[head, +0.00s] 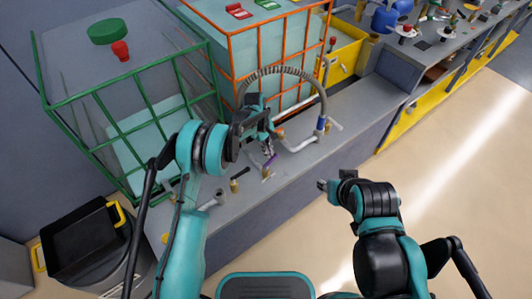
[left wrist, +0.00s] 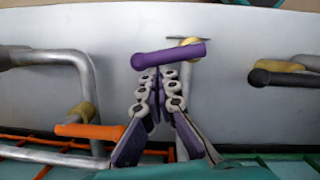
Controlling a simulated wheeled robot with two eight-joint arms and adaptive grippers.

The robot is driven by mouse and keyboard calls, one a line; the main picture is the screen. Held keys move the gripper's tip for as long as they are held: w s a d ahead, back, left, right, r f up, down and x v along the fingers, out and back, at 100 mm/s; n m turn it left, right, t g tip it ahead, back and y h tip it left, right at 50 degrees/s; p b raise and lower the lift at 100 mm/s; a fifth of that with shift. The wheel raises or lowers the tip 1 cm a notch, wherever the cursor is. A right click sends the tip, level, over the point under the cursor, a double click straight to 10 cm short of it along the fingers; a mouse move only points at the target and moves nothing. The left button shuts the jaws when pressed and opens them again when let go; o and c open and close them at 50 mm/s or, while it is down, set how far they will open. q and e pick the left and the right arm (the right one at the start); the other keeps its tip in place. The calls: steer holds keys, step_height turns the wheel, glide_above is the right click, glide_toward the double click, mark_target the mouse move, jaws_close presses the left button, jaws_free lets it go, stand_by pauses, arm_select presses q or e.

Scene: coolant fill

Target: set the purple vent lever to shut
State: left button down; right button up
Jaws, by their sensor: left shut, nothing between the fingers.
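The purple vent lever (left wrist: 168,55) lies nearly level in the left wrist view, its right end at a pale upright pipe with a brass fitting and its free end to the left. In the head view the lever (head: 270,160) is a small purple bar on the bench beside my left gripper. My left gripper (left wrist: 161,76) is shut and empty. Its fingertips are right at the lever's lower edge; I cannot tell if they touch. In the head view the left gripper (head: 267,148) partly covers the fitting.
An orange lever (left wrist: 90,131) is at the left and a black lever (left wrist: 285,78) at the right of the purple one. A bent pipe (left wrist: 75,65) stands close on the left. Green-caged (head: 130,80) and orange-caged tanks (head: 270,50) stand behind. The floor at right is clear.

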arm_select(q)
steer(key=shift+s+d, duration=0.1)
steer(key=shift+d, duration=0.35)
arm_select(e)
steer(key=shift+f, duration=0.1)
stand_by(0.4)
